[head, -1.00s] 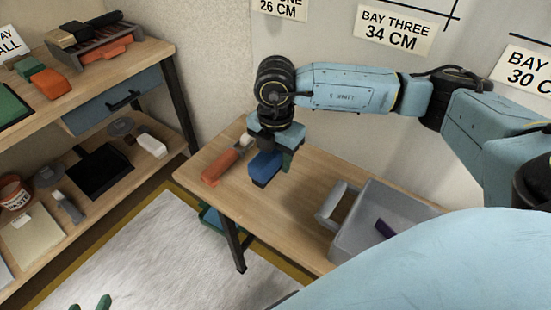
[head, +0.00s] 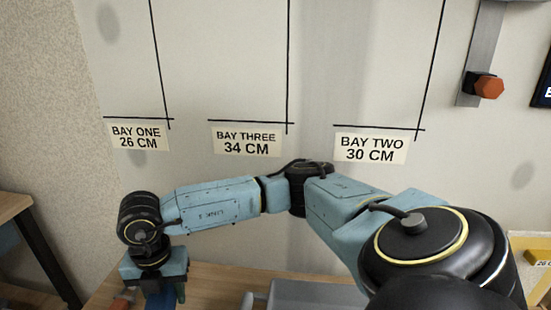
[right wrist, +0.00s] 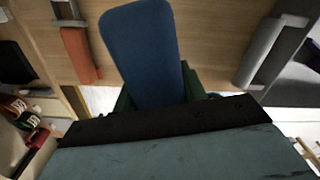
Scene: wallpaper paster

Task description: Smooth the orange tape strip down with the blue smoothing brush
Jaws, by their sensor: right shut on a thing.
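My right gripper (head: 160,295) is at the bottom left of the head view, above the wooden table, its fingertips mostly cut off by the frame edge. In the right wrist view my right gripper (right wrist: 158,92) is shut on the blue smoothing brush (right wrist: 142,48), whose broad rounded blue body extends away from the green fingers. Whether the brush touches the tabletop cannot be told. The orange tape strip cannot be made out in either view. My left gripper is out of view.
An orange-handled tool (right wrist: 82,55) lies on the table (right wrist: 208,30) beside the brush. A grey tray (head: 305,294) stands right of the gripper. Bay signs, including bay three (head: 246,142), and black lines mark the wall. An orange knob (head: 489,87) sits on a grey wall strip.

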